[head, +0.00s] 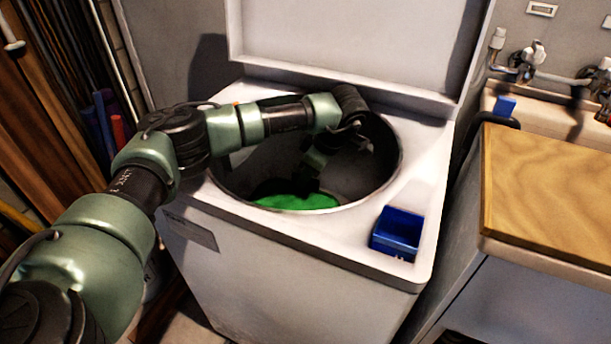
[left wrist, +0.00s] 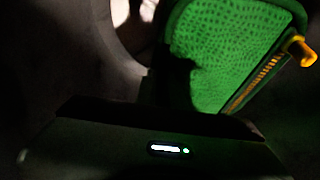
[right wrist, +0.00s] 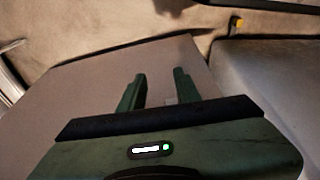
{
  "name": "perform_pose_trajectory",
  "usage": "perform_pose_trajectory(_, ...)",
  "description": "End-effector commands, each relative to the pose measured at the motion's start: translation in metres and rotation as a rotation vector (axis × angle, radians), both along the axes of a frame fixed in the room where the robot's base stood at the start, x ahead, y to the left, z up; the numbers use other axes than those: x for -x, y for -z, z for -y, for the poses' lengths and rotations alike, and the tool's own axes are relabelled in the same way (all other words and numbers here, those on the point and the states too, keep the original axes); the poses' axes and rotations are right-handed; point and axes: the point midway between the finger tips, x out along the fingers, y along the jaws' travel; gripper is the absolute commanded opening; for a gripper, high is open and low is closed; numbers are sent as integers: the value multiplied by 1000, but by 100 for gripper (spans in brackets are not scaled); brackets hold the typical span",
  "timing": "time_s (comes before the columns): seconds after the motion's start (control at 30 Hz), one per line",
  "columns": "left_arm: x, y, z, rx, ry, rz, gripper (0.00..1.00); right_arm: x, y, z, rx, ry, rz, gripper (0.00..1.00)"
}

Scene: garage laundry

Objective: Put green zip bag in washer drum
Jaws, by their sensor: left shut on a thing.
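The green zip bag (head: 297,202) is down inside the washer drum (head: 378,165) in the head view. In the left wrist view the bag (left wrist: 225,55) shows a bumpy green face, a zip along its right edge and an orange pull. My left arm reaches over the rim of the open top-loading washer (head: 425,150). My left gripper (head: 308,186) is inside the drum, shut on the bag; its fingertips are dark and partly hidden. My right gripper (right wrist: 159,76) shows only in the right wrist view, open and empty, away from the bag.
The washer lid (head: 350,45) stands raised behind the opening. A blue container (head: 397,232) sits on the washer's front right corner. A wooden counter (head: 550,190) and a sink with taps (head: 535,60) are at the right. Boards and poles lean at the left.

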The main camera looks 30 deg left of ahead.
Motion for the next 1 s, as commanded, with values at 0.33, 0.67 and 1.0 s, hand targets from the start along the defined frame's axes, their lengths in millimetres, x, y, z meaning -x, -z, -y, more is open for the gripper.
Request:
perform_pose_trajectory(0.33,0,3,0,0,0,0,32,-2,-6,1,1,1,6,33)
perform_pose_trajectory(0.67,0,-3,0,1,0,1,32,0,-5,2,2,2,4,33)
perform_pose_trajectory(1.0,-3,-65,23,1,2,5,32,10,28,3,5,-2,-19,33)
